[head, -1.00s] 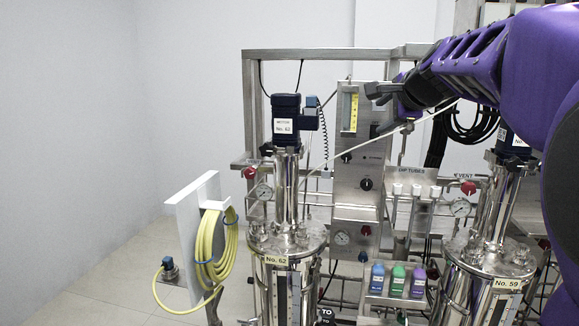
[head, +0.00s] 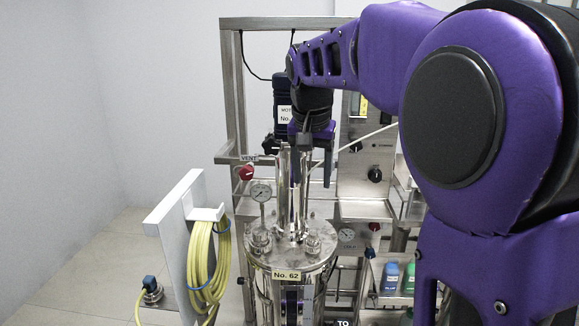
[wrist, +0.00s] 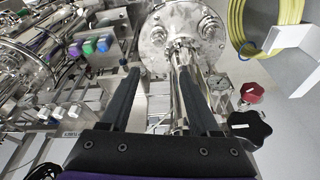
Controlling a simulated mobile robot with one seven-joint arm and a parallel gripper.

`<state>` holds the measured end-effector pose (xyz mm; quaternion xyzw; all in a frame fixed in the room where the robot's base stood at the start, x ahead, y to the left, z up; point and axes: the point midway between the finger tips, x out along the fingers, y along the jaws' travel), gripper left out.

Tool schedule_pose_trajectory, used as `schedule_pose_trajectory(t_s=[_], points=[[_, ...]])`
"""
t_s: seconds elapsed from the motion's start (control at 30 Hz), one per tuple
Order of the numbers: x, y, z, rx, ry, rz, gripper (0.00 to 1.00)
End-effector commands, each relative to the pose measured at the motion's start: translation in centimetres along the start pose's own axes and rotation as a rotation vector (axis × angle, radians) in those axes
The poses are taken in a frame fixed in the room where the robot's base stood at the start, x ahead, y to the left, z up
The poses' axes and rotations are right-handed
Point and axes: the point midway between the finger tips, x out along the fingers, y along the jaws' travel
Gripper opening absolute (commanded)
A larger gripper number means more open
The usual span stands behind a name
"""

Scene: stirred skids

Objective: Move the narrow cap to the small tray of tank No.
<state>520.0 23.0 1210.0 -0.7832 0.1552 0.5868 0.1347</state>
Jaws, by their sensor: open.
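My gripper (head: 311,182) is open and empty, pointing down over the tank marked No. 62 (head: 286,275). Its fingers hang in front of the tank's steel column. In the wrist view my gripper (wrist: 158,72) has its two dark fingers spread, with the tank's round lid (wrist: 152,52) beyond the tips. The lid carries a left fitting (head: 261,241) and a right fitting (head: 313,243); I cannot tell whether either is the narrow cap. I cannot make out a small tray for certain.
A white panel (head: 172,235) with a coiled yellow hose (head: 200,262) stands left of the tank. Blue (head: 390,277) and green (head: 408,279) bottles stand right. My arm hides the far right.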

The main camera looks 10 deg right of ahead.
Motion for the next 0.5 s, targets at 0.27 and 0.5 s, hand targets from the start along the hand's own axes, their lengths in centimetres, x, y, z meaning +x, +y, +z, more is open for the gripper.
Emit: schedule_pose_trajectory(t_s=[0.27,0.5], points=[[1.5,0.3,0.3,-0.031,-0.012,0.027,0.63],[6.0,0.5,0.4,-0.028,-0.014,0.027,0.63]])
